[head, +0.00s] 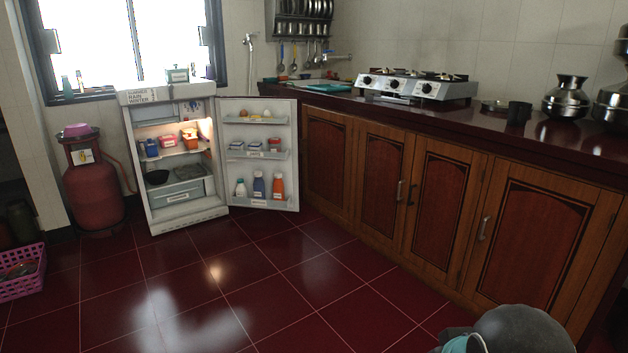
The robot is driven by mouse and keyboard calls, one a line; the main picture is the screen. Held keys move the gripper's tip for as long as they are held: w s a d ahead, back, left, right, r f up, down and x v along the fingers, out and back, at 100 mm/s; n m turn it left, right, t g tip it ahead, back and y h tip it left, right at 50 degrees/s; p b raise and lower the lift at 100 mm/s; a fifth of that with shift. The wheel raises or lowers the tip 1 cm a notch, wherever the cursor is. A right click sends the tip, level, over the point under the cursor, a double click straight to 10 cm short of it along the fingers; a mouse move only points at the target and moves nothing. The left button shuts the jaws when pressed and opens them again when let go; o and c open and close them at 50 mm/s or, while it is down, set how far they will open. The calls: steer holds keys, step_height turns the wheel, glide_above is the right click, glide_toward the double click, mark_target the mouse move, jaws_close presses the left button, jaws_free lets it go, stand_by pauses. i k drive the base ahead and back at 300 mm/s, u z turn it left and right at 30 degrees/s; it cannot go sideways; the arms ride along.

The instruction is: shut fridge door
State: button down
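The small white fridge (176,215) stands against the back wall, left of the wooden counter. Its door (258,190) is wide open, swung out to the right, with its inner side facing me. The door's free edge is close to the counter's cabinet front; I cannot tell whether they touch. The door shelves hold eggs, small boxes and several bottles. Inside the lit fridge are small containers, a dark bowl and a lower drawer (181,193). My gripper is not in view; only a grey and teal part of my arm shows at the bottom right.
A red gas cylinder (93,190) stands left of the fridge, and a pink basket (22,275) sits at the far left. Wooden cabinets (441,207) with handles line the right side. The dark red tiled floor (260,285) before the fridge is clear.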

mark_target(285, 111)
steer(key=u, duration=0.1)
steer(key=i, duration=2.2)
steer(key=u, duration=0.4)
steer(key=i, duration=2)
steer(key=u, duration=0.15)
